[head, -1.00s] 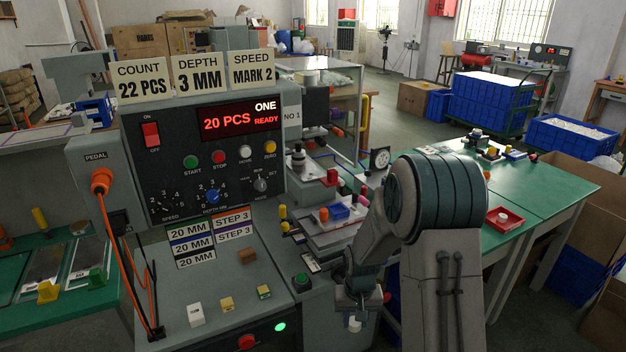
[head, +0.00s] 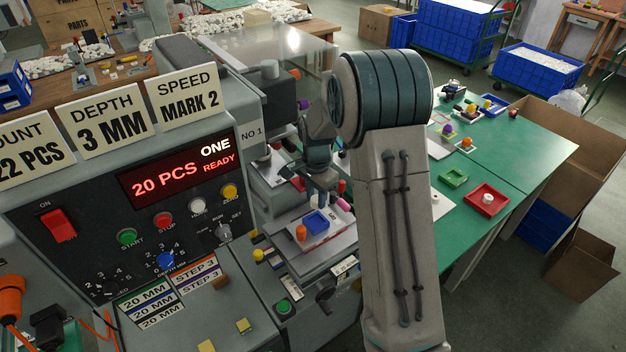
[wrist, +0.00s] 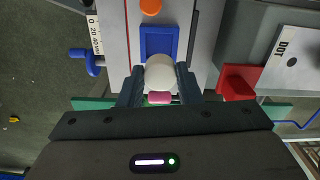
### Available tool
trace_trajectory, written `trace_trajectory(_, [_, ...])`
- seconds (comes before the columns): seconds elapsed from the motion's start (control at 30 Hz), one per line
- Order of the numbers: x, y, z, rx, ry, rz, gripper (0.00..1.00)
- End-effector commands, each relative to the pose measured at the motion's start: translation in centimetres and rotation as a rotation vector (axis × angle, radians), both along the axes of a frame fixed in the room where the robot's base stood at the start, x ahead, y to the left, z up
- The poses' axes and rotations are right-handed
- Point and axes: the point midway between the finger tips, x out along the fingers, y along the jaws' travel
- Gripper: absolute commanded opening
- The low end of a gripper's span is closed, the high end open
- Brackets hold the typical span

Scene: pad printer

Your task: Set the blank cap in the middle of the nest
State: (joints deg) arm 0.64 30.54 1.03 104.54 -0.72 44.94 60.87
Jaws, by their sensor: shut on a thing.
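The blank cap (wrist: 160,72) is a round white piece in the wrist view. My gripper (wrist: 160,84) is shut on it, with one dark finger on each side. The nest, which I take to be the blue square holder (wrist: 159,39), lies just beyond the cap, and the cap overlaps its near edge in this view. In the head view the nest (head: 316,222) sits on the printer's grey slide, and my gripper (head: 322,190) is above and behind it.
An orange peg (head: 300,232) stands left of the nest, and a pink piece (head: 343,204) is close on its right. The printer's control panel (head: 150,195) rises at left. A red tray (head: 487,199) with a white piece lies on the green table.

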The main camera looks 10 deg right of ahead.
Motion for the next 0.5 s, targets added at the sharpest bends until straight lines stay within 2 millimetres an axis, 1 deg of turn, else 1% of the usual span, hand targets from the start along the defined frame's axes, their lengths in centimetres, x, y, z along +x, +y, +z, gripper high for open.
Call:
trace_trajectory(0.43, [-0.12,0.30,-0.19,-0.001,0.000,0.004,0.10])
trace_trajectory(0.5, [-0.12,0.22,-0.60,0.000,0.001,0.003,0.10])
